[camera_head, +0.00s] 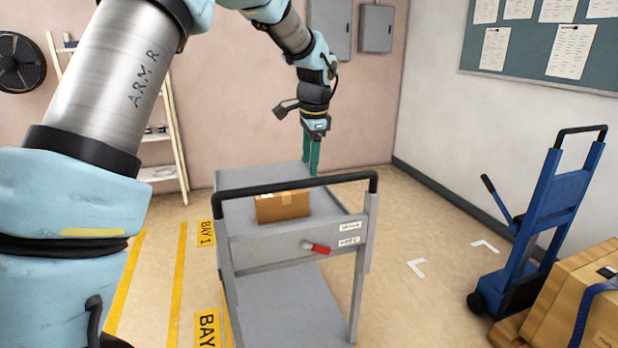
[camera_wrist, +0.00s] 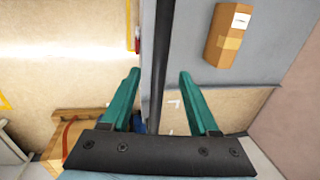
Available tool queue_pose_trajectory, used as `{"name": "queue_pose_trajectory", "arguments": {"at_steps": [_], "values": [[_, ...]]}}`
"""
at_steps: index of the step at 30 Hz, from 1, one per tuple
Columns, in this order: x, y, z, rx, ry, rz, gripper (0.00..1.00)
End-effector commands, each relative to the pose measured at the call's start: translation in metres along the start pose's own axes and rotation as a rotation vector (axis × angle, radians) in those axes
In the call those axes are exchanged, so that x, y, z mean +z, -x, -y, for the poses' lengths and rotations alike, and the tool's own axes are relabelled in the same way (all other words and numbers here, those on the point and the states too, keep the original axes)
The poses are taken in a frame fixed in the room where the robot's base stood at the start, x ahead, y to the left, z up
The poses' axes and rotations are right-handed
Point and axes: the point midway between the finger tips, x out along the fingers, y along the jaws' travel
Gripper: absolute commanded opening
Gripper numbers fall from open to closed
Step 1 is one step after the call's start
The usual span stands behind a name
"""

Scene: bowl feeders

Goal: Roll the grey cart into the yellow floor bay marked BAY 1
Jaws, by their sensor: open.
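The grey cart (camera_head: 290,293) stands upright in the middle of the head view, with a black push handle (camera_head: 245,190) across its near top. A cardboard box (camera_head: 283,206) lies on its top deck; it also shows in the wrist view (camera_wrist: 228,36). A red-ended lever (camera_head: 318,248) is on its near side. My gripper (camera_head: 313,172) is open at the handle; in the wrist view the handle (camera_wrist: 160,60) runs between its teal fingers (camera_wrist: 160,85). I cannot tell whether the fingers reach around it. Yellow stripes (camera_head: 178,285) and BAY 1 labels (camera_head: 206,233) lie left of the cart; the cart hides part of the floor there.
A blue hand truck (camera_head: 540,215) and a strapped wooden crate (camera_head: 580,295) stand at the right. White corner marks (camera_head: 416,268) lie on clear floor right of the cart. A shelf rack (camera_head: 165,150) stands by the back wall at left.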

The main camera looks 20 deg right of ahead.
Motion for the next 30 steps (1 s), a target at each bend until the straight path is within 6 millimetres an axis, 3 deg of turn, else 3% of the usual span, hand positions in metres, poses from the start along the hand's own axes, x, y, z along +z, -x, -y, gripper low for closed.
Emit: {"name": "queue_pose_trajectory", "arguments": {"at_steps": [3,9,20,26,28,30], "values": [[0.000,0.022,0.000,-0.003,0.001,-0.002,0.61],[-0.001,0.046,0.000,-0.001,0.000,-0.001,0.61],[0.000,0.052,0.000,0.001,0.000,0.001,0.61],[0.001,0.052,0.000,0.001,0.002,0.001,0.39],[0.008,0.050,0.001,0.002,0.024,0.002,0.31],[0.028,0.045,0.001,0.008,0.083,0.006,0.23]]}}
